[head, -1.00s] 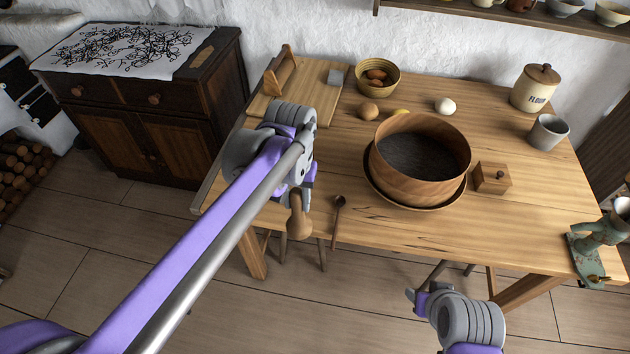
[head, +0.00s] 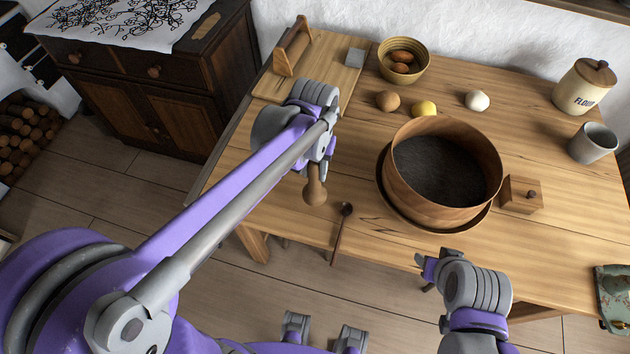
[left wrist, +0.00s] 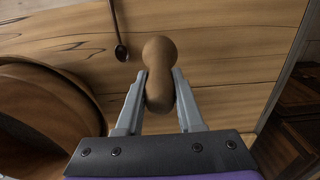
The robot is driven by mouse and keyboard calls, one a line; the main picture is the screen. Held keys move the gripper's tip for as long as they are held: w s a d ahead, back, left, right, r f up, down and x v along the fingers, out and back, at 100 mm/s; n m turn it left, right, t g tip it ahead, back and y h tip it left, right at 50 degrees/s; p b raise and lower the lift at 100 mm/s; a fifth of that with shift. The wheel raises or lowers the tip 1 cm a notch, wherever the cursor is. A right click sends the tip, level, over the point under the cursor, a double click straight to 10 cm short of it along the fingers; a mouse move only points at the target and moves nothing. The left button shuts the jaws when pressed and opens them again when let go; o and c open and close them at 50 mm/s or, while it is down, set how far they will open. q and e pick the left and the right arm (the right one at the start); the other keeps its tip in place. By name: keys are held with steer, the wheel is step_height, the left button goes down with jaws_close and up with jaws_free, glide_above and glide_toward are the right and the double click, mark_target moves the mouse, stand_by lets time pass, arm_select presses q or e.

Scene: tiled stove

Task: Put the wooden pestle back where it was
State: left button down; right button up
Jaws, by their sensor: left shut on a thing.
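The wooden pestle (head: 315,187) is held in my left gripper (head: 318,171), its rounded end pointing down over the table's front left part. In the left wrist view the pestle (left wrist: 159,80) sits between both fingers of my left gripper (left wrist: 160,92), which are shut on it. Whether the pestle touches the table, I cannot tell. My right gripper (head: 424,263) is at the table's front edge, below the large wooden bowl-like vessel; its fingers are too small to read.
A wooden spoon (head: 342,228) lies right of the pestle. The large round wooden vessel (head: 440,208) stands mid-table with a small wooden box (head: 522,195) beside it. A board (head: 335,62), egg bowl (head: 403,48), lemon (head: 423,108), flour jar (head: 584,88) and grey cup (head: 593,143) stand farther back.

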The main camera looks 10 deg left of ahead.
mark_target(315, 180)
arm_select(q)
steer(key=shift+w+f, duration=0.15)
steer(key=shift+f, duration=2.15)
steer(key=shift+f+b, duration=0.2)
steer(key=shift+b, duration=0.1)
steer(key=c, duration=0.5)
jaws_free()
steer(key=shift+r, duration=0.2)
